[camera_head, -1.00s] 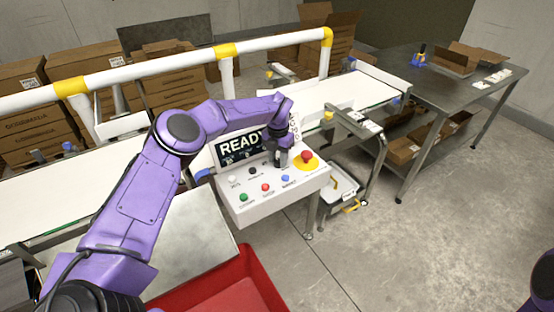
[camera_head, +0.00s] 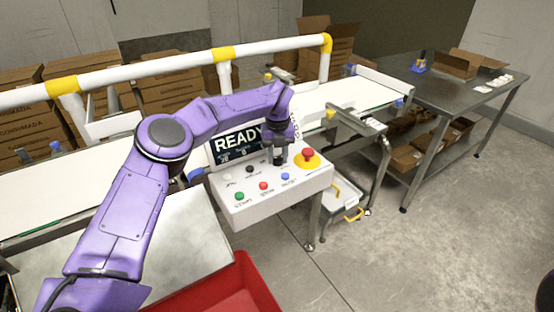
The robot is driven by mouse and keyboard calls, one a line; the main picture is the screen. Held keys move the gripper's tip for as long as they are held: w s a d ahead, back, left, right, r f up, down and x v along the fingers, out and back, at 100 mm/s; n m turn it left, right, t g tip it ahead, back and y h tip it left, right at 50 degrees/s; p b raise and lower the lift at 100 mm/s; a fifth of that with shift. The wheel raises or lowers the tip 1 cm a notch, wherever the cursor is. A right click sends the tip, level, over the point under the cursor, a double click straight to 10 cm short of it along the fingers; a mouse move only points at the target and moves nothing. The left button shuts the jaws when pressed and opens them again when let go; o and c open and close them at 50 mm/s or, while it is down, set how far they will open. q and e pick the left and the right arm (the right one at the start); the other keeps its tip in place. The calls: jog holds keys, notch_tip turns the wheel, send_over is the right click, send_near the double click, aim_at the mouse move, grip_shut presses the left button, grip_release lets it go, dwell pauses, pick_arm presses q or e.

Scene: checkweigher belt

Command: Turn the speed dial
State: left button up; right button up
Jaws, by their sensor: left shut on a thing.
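The white control panel (camera_head: 262,208) stands at the belt's front, with a screen (camera_head: 236,145) reading READY. My left gripper (camera_head: 280,159) points down at the panel's upper right, between the screen and the red emergency stop (camera_head: 307,155) on its yellow disc. It is shut on the speed dial, which the jaws and wrist hide almost wholly. In front are a green button (camera_head: 239,196), a red button (camera_head: 263,185) and a blue button (camera_head: 285,176). A small black control (camera_head: 250,169) and a white one (camera_head: 227,181) sit behind them. My right gripper is not in view.
The conveyor belt (camera_head: 350,96) runs behind the panel, with a white and yellow guard rail (camera_head: 150,69) over it. A red bin (camera_head: 245,285) lies at the front. A metal table (camera_head: 440,88) with an open box (camera_head: 470,64) stands at right.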

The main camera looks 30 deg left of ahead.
aim_at(277, 157)
pick_arm(q)
jog(key=shift+w+a+r+n, duration=0.1)
jog(key=shift+a+r+n, duration=0.05)
jog(key=shift+n, duration=0.15)
jog(key=o, duration=0.9)
jog(key=shift+o, duration=0.7)
jog(key=shift+w+f, duration=0.15)
jog(key=shift+f, duration=0.1)
notch_tip(277, 157, up, 11)
jog(key=shift+f, duration=0.2)
